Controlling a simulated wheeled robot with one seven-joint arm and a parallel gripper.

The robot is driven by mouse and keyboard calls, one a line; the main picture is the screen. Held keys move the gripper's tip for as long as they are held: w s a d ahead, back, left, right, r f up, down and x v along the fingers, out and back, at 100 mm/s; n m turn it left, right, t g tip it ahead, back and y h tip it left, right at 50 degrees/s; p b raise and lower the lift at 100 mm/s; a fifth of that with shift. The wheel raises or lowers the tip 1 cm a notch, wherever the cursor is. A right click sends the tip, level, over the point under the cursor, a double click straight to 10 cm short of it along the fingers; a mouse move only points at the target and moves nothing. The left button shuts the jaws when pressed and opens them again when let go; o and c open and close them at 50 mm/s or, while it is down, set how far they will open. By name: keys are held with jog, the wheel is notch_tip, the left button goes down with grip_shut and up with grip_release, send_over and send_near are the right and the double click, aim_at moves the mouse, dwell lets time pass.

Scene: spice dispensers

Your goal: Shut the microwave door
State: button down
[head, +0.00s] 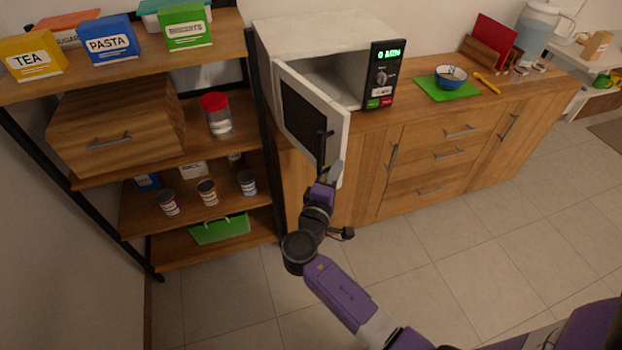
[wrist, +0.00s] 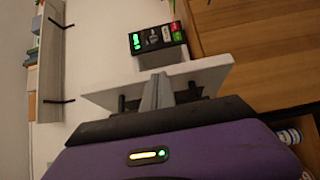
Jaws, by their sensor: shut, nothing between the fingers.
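The white microwave (head: 318,38) stands on the wooden cabinet. Its door (head: 338,133) is wide open, swung out from the left side, with a dark window and a dark handle (head: 325,135). The lit control panel (head: 384,75) is at its right; it also shows in the wrist view (wrist: 157,38). My gripper (head: 337,172) is shut and empty, at the lower outer part of the door. In the wrist view its fingers (wrist: 157,92) overlap the white door (wrist: 208,74). I cannot tell whether they touch it.
A shelf at the left holds boxes, a wooden bread box (head: 115,125) and jars. A blue bowl (head: 451,76) sits on a green board (head: 436,92) right of the microwave. The floor (head: 450,260) before the cabinet is clear.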

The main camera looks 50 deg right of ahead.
jog(key=s+d+n+t+b, duration=0.1)
jog(key=s+d+t+b, duration=0.15)
jog(key=d, duration=1.65)
jog(key=w+f+b+x, duration=0.1)
jog(key=b+x, duration=0.9)
jog(key=x, duration=1.1)
jog(key=shift+w+a+f+n+y, duration=0.25)
jog(key=shift+w+a+n+y, duration=0.05)
jog(key=shift+w+a+y, duration=0.1)
